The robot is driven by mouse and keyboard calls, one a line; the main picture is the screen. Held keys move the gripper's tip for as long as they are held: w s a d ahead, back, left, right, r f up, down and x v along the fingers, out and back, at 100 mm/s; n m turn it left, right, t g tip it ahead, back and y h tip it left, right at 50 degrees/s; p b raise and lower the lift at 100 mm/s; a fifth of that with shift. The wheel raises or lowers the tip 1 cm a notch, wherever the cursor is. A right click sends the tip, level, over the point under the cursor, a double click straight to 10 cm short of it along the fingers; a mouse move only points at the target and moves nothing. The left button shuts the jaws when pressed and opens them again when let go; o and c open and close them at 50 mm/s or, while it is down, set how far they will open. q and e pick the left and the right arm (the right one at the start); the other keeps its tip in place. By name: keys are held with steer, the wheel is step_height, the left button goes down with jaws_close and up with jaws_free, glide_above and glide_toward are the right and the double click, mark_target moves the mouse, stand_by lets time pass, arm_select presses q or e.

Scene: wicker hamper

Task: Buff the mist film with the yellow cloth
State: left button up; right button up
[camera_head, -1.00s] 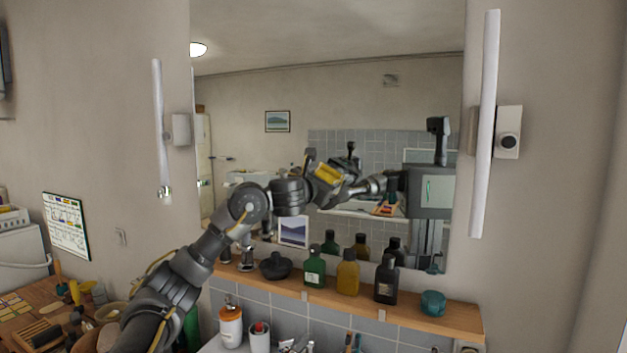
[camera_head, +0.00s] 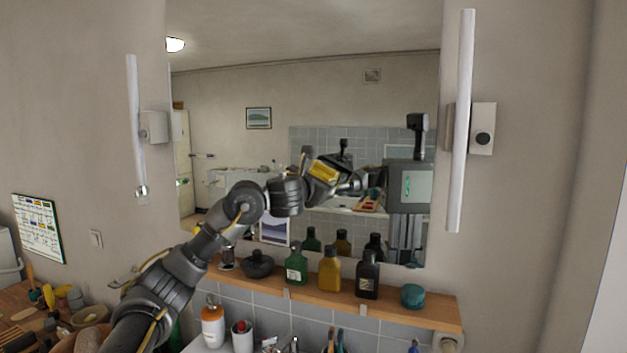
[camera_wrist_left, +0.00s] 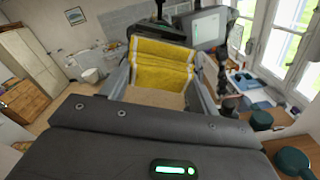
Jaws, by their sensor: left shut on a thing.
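The yellow cloth (camera_head: 322,171) shows as a small yellow patch at my left gripper (camera_head: 312,183), in front of the middle of the mirror (camera_head: 230,85). In the left wrist view the cloth (camera_wrist_left: 160,77) spans the space between the fingers of my left gripper, which is shut on it. A second yellow band directly above looks like its reflection. Whether the cloth touches the glass I cannot tell. I cannot make out the mist film on the glass. My right gripper is not in view.
Below the mirror runs a wooden shelf (camera_head: 310,299) with a green bottle (camera_head: 296,266), a yellow bottle (camera_head: 329,270), a dark bottle (camera_head: 367,276) and a teal jar (camera_head: 413,296). White lamp tubes flank the mirror. A cluttered wooden table stands at lower left.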

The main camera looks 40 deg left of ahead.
mark_target(328, 179)
arm_select(q)
steer(key=shift+w+d, duration=0.3)
steer(key=shift+d, duration=0.55)
steer(key=shift+w+d, duration=0.25)
steer(key=shift+d, duration=0.6)
steer(key=shift+d, duration=0.1)
steer(key=shift+w+d+b, duration=0.15)
steer(key=shift+w+d, duration=0.15)
steer(key=shift+d, duration=0.55)
steer(key=shift+w+d+b, duration=0.15)
steer(key=shift+w+d, duration=0.1)
steer(key=shift+d, duration=0.55)
steer(key=shift+a+f, duration=0.1)
steer(key=shift+s+a+b, duration=0.2)
steer(key=shift+s+a, duration=0.1)
steer(key=shift+a, duration=0.6)
steer(key=shift+s+a+b, duration=0.2)
steer(key=shift+s+a, duration=0.1)
steer(key=shift+a, duration=0.6)
steer(key=shift+a, duration=0.1)
steer(key=a, duration=0.1)
steer(key=s+a, duration=0.1)
steer(key=a, duration=0.1)
steer(key=shift+a, duration=0.15)
